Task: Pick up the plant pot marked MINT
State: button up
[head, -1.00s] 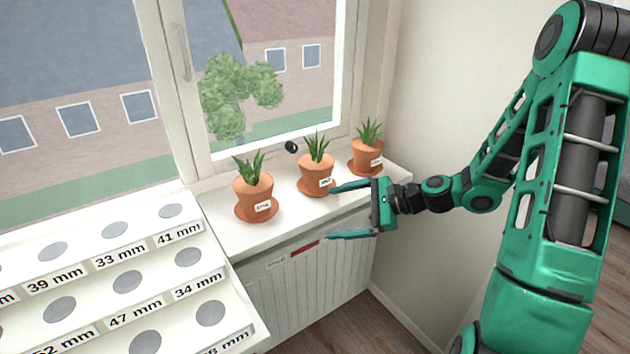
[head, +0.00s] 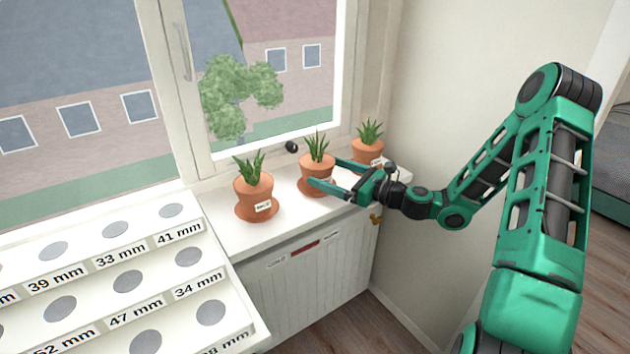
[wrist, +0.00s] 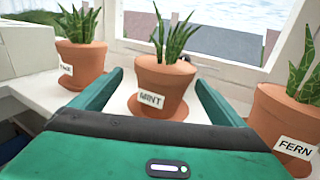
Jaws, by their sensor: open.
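The MINT plant pot (wrist: 163,84) is terracotta with a spiky green plant and a white label. It stands upright on a saucer (wrist: 134,106) in the middle of the wrist view. In the head view the MINT pot (head: 317,171) is the middle of three pots on the windowsill, its label hidden behind my gripper. My gripper (head: 323,172) is open, its two green fingers reaching toward the MINT pot from the right. In the wrist view my gripper (wrist: 160,82) has one finger on each side of the pot's lower part; contact cannot be told.
The FERN pot (wrist: 285,118) stands close on the right in the wrist view. Another pot (wrist: 80,62) stands to the left, its label too small to read. The windowsill (head: 285,215) has a dark round object (head: 291,147) by the window. A stepped white display (head: 215,270) stands left.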

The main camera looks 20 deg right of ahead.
aim_at(306, 163)
jog(key=shift+d+x, duration=0.25)
jog(key=shift+x, duration=2.35)
jog(key=shift+w, duration=0.2)
jog(key=c, duration=1.7)
